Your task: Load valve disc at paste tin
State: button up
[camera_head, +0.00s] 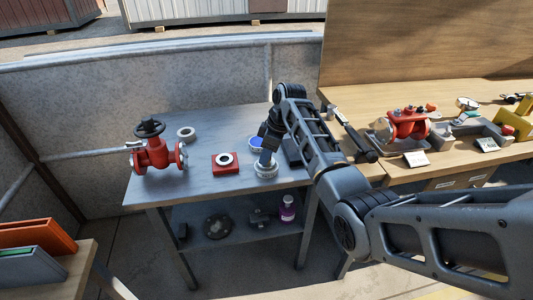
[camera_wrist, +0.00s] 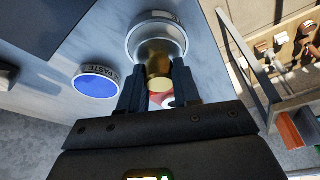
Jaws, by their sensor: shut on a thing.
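The valve disc (camera_wrist: 145,38) is a round silvery piece with a brass stem, beyond my fingertips in the wrist view. My gripper (camera_wrist: 159,88) is shut on its stem. In the head view the disc (camera_head: 266,171) shows at the front of the grey table, below my downward-pointing gripper (camera_head: 268,157). I cannot tell whether it touches the table. In the head view the tin (camera_head: 256,142) is partly hidden behind my gripper.
A red valve with a black handwheel (camera_head: 155,152) stands at the table's left. A red block with a pale ring (camera_head: 226,169) and a separate pale ring (camera_head: 187,133) lie nearby. A wooden bench (camera_head: 345,95) with several parts is at right.

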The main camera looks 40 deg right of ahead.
jog(key=shift+r+p, duration=1.2)
jog(key=shift+r, duration=1.85)
